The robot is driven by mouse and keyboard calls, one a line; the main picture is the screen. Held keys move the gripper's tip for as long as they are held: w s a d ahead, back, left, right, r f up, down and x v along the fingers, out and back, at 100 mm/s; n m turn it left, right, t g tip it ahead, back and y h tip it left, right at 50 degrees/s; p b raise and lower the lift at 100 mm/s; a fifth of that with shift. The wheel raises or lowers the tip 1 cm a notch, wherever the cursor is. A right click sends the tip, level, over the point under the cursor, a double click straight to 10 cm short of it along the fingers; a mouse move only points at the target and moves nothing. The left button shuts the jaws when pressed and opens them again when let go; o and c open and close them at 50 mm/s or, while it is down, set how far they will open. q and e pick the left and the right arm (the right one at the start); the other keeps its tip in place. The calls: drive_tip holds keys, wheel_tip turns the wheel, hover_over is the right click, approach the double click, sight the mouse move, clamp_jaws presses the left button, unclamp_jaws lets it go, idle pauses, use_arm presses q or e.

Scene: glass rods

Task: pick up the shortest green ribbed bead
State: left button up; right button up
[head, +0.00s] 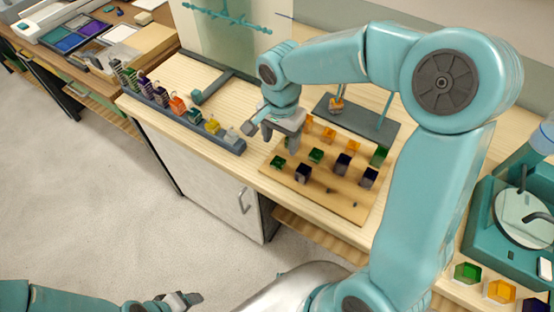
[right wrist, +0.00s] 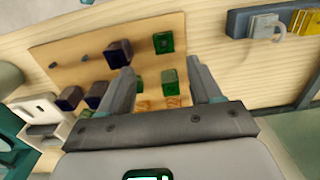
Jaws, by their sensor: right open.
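Several green beads stand on a wooden board (head: 330,198). In the head view one is at the board's left corner (head: 278,162), another nearer the middle (head: 316,155), and a taller-looking one at the right (head: 379,157). In the right wrist view the corner bead (right wrist: 163,42) and the middle bead (right wrist: 170,82) show clearly. Ribbing is too small to tell. My right gripper (head: 279,137) is open and empty above the board's left part; in the wrist view its fingers (right wrist: 160,68) spread either side of the middle green bead. My left gripper (head: 186,299) is low at the bottom left, away from the table.
Dark purple beads (head: 303,173) and orange beads (head: 353,146) stand close around the green ones. A long grey rack (head: 225,140) with coloured beads lies left of the board. A grey stand (head: 375,127) with upright rods is behind. The board's front strip is largely clear.

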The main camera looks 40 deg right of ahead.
sight(279, 162)
wheel_tip(279, 162, down, 3)
drive_tip(key=shift+w, duration=0.1)
drive_tip(key=shift+s+f, duration=0.3)
drive_tip(key=shift+f, duration=0.1)
drive_tip(key=f, duration=0.2)
drive_tip(key=w+f+p, duration=0.1)
drive_tip(key=f, duration=0.1)
drive_tip(key=shift+w+a+f, duration=0.1)
drive_tip(key=shift+a, duration=0.1)
drive_tip(key=shift+d+f, duration=0.1)
drive_tip(key=shift+f, duration=0.2)
drive_tip(key=shift+s, duration=0.2)
drive_tip(key=shift+w+f, duration=0.1)
drive_tip(key=shift+w, duration=0.1)
drive_tip(key=c, duration=1.1)
drive_tip(key=shift+s, duration=0.2)
